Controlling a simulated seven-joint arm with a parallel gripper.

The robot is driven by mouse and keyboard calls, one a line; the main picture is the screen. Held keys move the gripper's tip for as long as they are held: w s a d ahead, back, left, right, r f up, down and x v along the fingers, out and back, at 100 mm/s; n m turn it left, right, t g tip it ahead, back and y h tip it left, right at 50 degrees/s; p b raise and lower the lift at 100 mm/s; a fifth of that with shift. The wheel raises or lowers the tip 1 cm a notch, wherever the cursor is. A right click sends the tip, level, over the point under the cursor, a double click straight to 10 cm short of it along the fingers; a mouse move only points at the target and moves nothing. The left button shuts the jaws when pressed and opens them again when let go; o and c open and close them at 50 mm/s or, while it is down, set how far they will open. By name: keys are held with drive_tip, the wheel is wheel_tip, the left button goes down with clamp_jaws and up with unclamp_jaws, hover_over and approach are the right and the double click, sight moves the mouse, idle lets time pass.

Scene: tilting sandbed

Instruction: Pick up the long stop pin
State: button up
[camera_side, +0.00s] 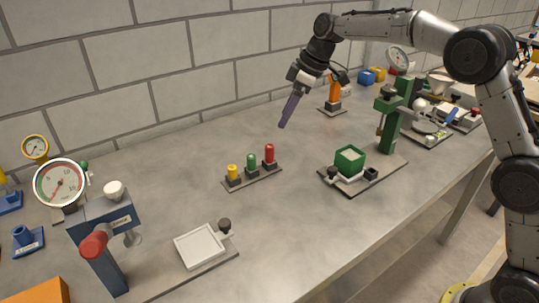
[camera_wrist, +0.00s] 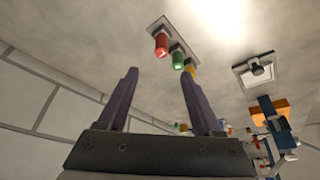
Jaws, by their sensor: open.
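Three capped pins stand in a row on a small grey plate (camera_side: 258,177), and the red pin (camera_side: 269,154) looks the tallest. The green pin (camera_side: 251,161) is in the middle and the shorter yellow pin (camera_side: 232,172) is at the left end. In the wrist view the red pin (camera_wrist: 161,45) shows beyond and between my fingers, with the green pin (camera_wrist: 178,60) beside it. The yellow pin (camera_wrist: 190,69) is partly hidden there by a finger. My gripper (camera_side: 283,122) is open and empty, in the air above and behind the pins, apart from them.
A green sandbox stand (camera_side: 350,159) is to the right, near a green column (camera_side: 388,127). A white tray (camera_side: 199,247) and a blue gauge press (camera_side: 104,222) stand at the left front. The brick wall (camera_side: 190,60) is behind. The bench around the pins is clear.

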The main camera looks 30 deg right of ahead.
sight(271, 146)
drive_tip(key=x, duration=1.2)
drive_tip(key=shift+s+f, duration=0.15)
drive_tip(key=shift+f, duration=0.15)
clamp_jaws()
